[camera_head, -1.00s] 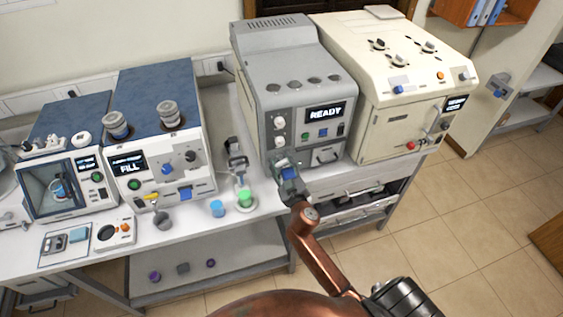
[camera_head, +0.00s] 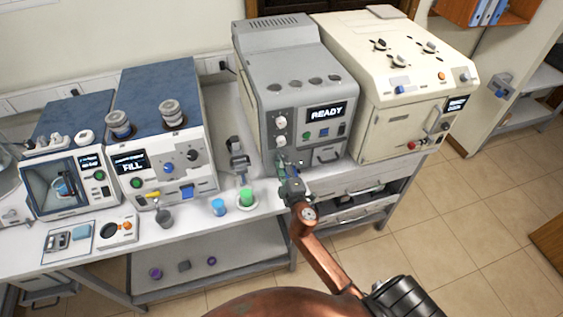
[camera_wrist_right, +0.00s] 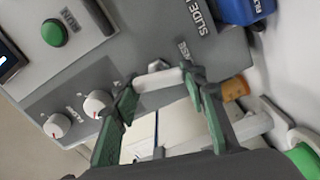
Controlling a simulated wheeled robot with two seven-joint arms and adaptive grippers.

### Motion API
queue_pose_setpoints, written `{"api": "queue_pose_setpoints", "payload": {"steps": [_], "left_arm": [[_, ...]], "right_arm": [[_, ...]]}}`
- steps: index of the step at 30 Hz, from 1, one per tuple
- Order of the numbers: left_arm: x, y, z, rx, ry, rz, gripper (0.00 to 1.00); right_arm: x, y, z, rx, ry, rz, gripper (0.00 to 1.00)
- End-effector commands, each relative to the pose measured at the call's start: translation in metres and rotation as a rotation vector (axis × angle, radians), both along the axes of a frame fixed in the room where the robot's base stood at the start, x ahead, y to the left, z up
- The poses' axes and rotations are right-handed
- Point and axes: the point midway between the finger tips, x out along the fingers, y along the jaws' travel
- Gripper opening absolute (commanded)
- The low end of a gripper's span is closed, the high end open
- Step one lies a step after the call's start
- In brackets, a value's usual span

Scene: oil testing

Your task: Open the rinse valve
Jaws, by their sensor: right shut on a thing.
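The grey machine (camera_head: 290,90) with the READY screen stands on the bench, and my right gripper (camera_head: 288,168) is at the lower left of its front. In the right wrist view, the rinse valve's pale bar-shaped handle (camera_wrist_right: 158,78) lies between the green-padded fingertips of my right gripper (camera_wrist_right: 160,95), shut on it. A partly hidden label ending in "NSE" (camera_wrist_right: 183,50) is beside the handle. How far the valve is turned I cannot tell. My left gripper is not in view.
In the wrist view, two white knobs (camera_wrist_right: 97,103), a green RUN button (camera_wrist_right: 54,32) and a blue part (camera_wrist_right: 245,8) are close by. A green-topped container (camera_head: 246,197) and a blue cup (camera_head: 218,207) stand left of my arm. A cream machine (camera_head: 395,80) stands right.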

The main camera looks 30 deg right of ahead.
Motion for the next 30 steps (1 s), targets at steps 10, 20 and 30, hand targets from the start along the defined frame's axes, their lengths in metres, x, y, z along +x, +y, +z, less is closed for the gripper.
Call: {"api": "queue_pose_setpoints", "payload": {"steps": [10,20,30], "left_arm": [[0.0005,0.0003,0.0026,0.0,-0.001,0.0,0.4],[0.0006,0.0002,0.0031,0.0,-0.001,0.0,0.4],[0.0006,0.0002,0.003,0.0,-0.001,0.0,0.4]], "right_arm": [[-0.0001,0.0003,-0.0022,-0.189,0.047,0.0,0.15],[-0.0002,0.0005,-0.0029,-0.246,0.061,0.0,0.15],[-0.0002,0.0005,-0.0031,-0.248,0.062,0.0,0.15]]}}
